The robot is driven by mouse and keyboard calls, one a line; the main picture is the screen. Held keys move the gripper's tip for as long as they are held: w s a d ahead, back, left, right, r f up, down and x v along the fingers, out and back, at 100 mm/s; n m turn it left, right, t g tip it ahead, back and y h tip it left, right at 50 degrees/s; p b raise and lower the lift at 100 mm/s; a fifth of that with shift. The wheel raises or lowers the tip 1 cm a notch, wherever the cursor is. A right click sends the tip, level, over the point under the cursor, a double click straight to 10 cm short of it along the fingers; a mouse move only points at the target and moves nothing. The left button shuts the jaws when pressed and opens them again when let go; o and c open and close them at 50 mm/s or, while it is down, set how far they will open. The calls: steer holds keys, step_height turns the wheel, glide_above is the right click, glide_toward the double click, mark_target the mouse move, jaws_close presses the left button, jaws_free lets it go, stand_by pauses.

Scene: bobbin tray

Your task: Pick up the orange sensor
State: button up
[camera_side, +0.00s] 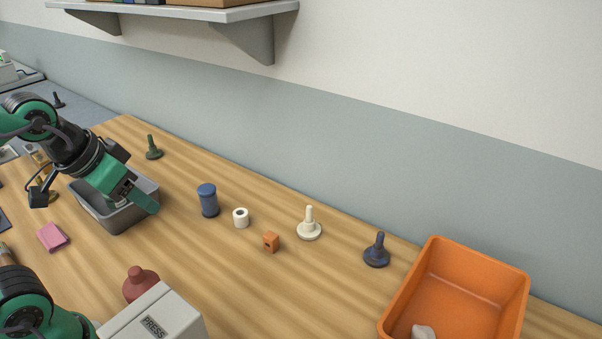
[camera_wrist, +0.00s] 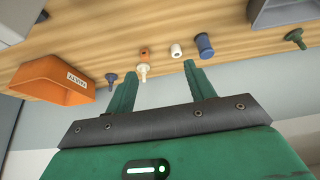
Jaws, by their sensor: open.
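The orange sensor (camera_side: 271,242) is a small orange block with a dark hole in one face. It stands on the wooden table, between a white spool and a white peg on a round base. In the wrist view the sensor (camera_wrist: 144,52) appears small, beyond the fingers and nearer the left fingertip. My gripper (camera_side: 143,202) is over the grey tray at the left of the side view, well apart from the sensor. In the wrist view my gripper (camera_wrist: 160,68) shows two spread green fingers with nothing between them.
The white spool (camera_side: 241,218) and blue bobbin (camera_side: 208,201) stand left of the sensor. The white peg (camera_side: 309,226) and navy peg (camera_side: 377,252) stand right. The grey tray (camera_side: 122,222), orange bin (camera_side: 400,292), red knob (camera_side: 140,284) and pink block (camera_side: 53,237) surround clear table.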

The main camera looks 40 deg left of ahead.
steer(key=shift+w, duration=0.1)
steer(key=g, duration=0.6)
glide_above(270, 234)
steer(key=f, duration=1.5)
steer(key=shift+s+f, duration=0.15)
steer(key=shift+s, duration=0.05)
steer(key=shift+w+f, duration=0.2)
steer(key=shift+f, duration=0.15)
steer(key=shift+f, duration=1.3)
steer(key=shift+f, duration=0.1)
